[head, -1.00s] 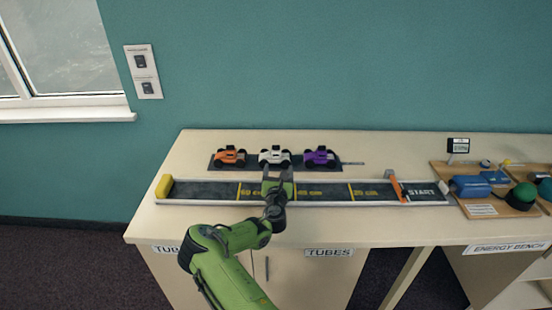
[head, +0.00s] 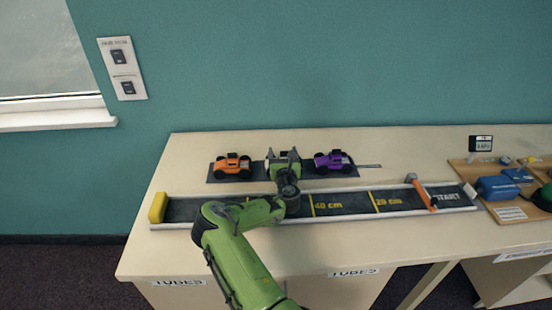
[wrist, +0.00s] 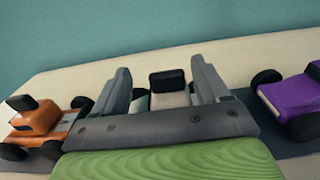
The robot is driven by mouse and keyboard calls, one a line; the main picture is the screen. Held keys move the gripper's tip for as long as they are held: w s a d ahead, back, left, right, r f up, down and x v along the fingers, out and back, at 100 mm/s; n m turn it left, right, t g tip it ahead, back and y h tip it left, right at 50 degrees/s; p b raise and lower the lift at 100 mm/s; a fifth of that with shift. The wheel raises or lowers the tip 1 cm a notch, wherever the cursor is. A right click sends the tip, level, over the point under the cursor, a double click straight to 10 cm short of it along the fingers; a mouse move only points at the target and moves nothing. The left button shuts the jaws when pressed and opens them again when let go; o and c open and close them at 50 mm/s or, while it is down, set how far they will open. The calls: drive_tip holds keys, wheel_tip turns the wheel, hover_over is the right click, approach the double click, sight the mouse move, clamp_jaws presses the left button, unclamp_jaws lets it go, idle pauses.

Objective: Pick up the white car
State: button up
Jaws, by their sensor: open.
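The white car (wrist: 170,98) sits between the orange and purple cars on the dark strip. In the wrist view its pale body and black top show between the two fingers of my gripper (wrist: 165,88). The fingers are open, one on each side of the car; I cannot tell whether they touch it. In the head view my gripper (head: 284,158) covers the car's place and hides nearly all of it.
The orange car (head: 232,167) is close on the left and the purple car (head: 333,162) close on the right. The track (head: 345,203) with distance marks lies in front under my arm. A yellow block (head: 158,208) ends the track. An orange-handled piece (head: 422,191) stands near its start.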

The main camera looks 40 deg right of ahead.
drive_tip(key=shift+w+d+f, duration=0.2)
drive_tip(key=shift+w+d, duration=0.1)
drive_tip(key=shift+d, duration=0.1)
drive_tip(key=shift+s+a+r, duration=0.15)
drive_tip(key=shift+s+r, duration=0.4)
drive_tip(key=shift+s, duration=0.35)
drive_tip(key=shift+c, duration=0.7)
drive_tip(key=shift+a, duration=0.1)
drive_tip(key=shift+c, duration=1.1)
drive_tip(key=shift+w+f, duration=0.2)
drive_tip(key=shift+w, duration=0.05)
drive_tip(key=shift+c, duration=1.3)
drive_tip(key=shift+f, duration=0.15)
drive_tip(key=c, duration=0.6)
drive_tip(key=shift+c, duration=0.2)
wheel_tip(320, 180, up, 18)
drive_tip(key=p, duration=0.9)
drive_tip(key=shift+r+p, duration=0.2)
drive_tip(key=shift+p, duration=0.1)
